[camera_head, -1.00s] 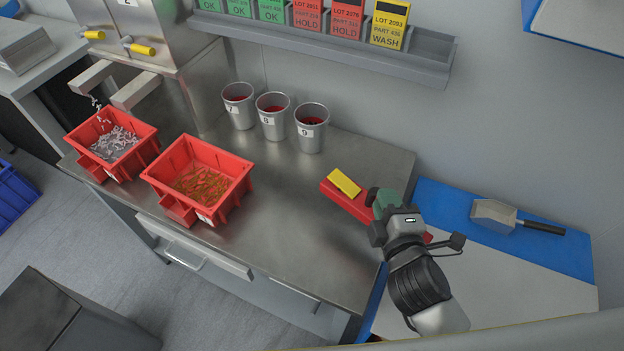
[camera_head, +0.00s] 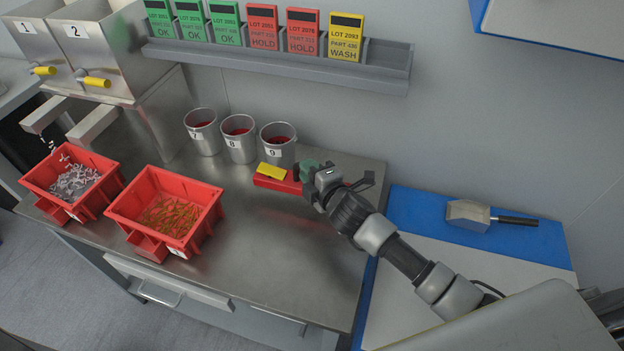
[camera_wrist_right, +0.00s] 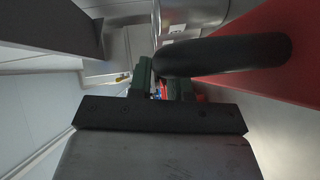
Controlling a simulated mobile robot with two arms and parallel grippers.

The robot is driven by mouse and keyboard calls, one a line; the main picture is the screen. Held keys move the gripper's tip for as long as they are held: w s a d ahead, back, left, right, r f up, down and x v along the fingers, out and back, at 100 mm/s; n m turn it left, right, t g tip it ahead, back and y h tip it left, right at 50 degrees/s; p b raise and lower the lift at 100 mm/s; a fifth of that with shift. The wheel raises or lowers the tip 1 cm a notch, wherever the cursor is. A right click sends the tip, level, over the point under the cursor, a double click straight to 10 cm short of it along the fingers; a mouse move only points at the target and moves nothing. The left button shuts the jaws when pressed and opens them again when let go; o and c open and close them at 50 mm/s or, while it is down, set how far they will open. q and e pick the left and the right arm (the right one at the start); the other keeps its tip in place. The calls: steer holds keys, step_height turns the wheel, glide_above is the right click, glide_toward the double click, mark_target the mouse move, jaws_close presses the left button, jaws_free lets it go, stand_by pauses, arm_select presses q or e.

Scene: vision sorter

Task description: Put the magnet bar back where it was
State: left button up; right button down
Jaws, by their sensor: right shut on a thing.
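The magnet bar is a red bar (camera_head: 280,184) with a yellow block (camera_head: 272,171) on its left end. It shows in the head view near the back right of the steel bench. My right gripper (camera_head: 306,175) is shut on it, and the bar sticks out on both sides of the jaws. In the right wrist view, a black handle (camera_wrist_right: 225,55) lies between the green fingers, with the large red side of the bar (camera_wrist_right: 280,85) at right. I cannot tell whether the bar touches the bench. My left gripper is not in view.
Metal cups (camera_head: 278,150) stand behind the bar, close to its left end. Two red bins (camera_head: 205,200) stand at left. A card rack (camera_head: 380,77) is on the wall above. A scoop (camera_head: 470,215) lies on a blue surface (camera_head: 410,210) at right. The front middle bench is clear.

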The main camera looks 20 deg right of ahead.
steer(key=shift+w+d+f, duration=0.3)
steer(key=shift+w+d, duration=0.15)
steer(key=shift+w, duration=0.15)
steer(key=shift+f, duration=2.05)
steer(key=c, duration=1.1)
jaws_free()
steer(key=shift+f, duration=0.1)
steer(key=shift+o, duration=0.2)
steer(key=shift+s, duration=0.1)
steer(key=b+v, duration=0.1)
steer(key=v, duration=1.1)
steer(key=shift+b, duration=0.3)
